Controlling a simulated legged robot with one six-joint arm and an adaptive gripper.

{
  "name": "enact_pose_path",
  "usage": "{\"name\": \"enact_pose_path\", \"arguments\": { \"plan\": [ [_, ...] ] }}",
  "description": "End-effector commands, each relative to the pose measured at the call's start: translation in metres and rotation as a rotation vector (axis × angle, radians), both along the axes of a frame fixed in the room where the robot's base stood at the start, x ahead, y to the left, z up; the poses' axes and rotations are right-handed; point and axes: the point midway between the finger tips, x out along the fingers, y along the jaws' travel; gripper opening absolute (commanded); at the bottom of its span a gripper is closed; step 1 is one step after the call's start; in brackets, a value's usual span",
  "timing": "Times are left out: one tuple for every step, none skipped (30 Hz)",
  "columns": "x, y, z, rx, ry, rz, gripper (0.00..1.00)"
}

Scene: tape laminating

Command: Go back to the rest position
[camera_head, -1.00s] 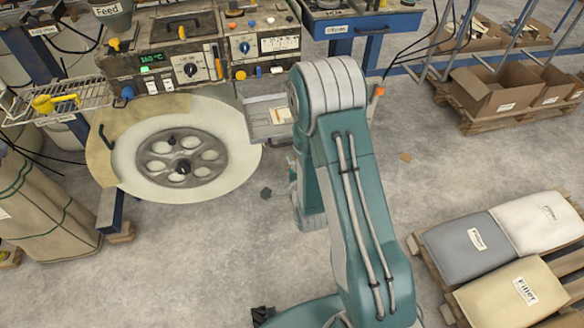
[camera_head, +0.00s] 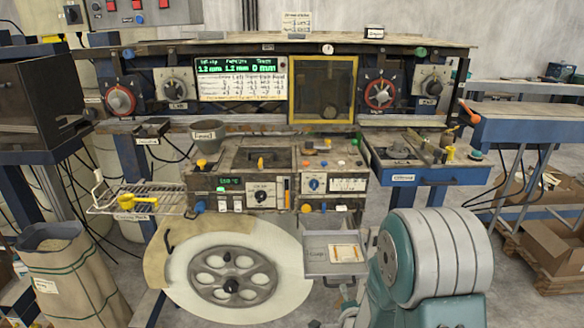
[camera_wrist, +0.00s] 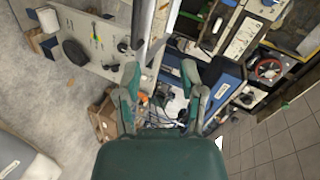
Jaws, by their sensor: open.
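My gripper (camera_wrist: 163,90) shows in the wrist view with its two teal fingers spread apart and nothing between them. Behind it in that view are blue machine frames, cardboard boxes (camera_wrist: 103,118) on the floor and tiled floor at the lower right. In the head view my gripper is not visible; only a teal and grey part of my arm shows at the lower right, in front of the machine.
The laminating machine has a large reel disc (camera_head: 180,292), a feed cup (camera_head: 208,150), a small tray (camera_head: 320,268) and a wire rack (camera_head: 110,196). A blue side table (camera_head: 535,128) stands at the right. A tan sack (camera_head: 70,285) stands at the lower left.

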Motion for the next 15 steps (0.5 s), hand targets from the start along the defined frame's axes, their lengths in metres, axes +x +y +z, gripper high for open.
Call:
{"name": "enact_pose_path", "arguments": {
  "plan": [
    [0.001, 0.000, 0.016, -0.044, 0.016, 0.018, 0.51],
    [0.000, 0.000, 0.023, -0.073, 0.034, 0.030, 0.51],
    [-0.001, -0.001, 0.033, -0.111, 0.056, 0.047, 0.51],
    [-0.002, -0.001, 0.040, -0.140, 0.072, 0.061, 0.51],
    [-0.004, -0.001, 0.046, -0.168, 0.091, 0.075, 0.51],
    [-0.007, -0.001, 0.056, -0.206, 0.114, 0.095, 0.51],
    [-0.009, -0.001, 0.063, -0.234, 0.131, 0.111, 0.51],
    [-0.013, -0.001, 0.069, -0.262, 0.149, 0.128, 0.51],
    [-0.017, -0.001, 0.078, -0.298, 0.170, 0.149, 0.51],
    [-0.021, -0.002, 0.085, -0.325, 0.186, 0.166, 0.51],
    [-0.025, -0.002, 0.092, -0.353, 0.204, 0.184, 0.51],
    [-0.031, -0.002, 0.101, -0.389, 0.226, 0.209, 0.51],
    [-0.036, -0.002, 0.107, -0.415, 0.242, 0.227, 0.51],
    [-0.041, -0.002, 0.113, -0.441, 0.259, 0.247, 0.51],
    [-0.049, -0.003, 0.122, -0.477, 0.280, 0.273, 0.51]
  ]
}}
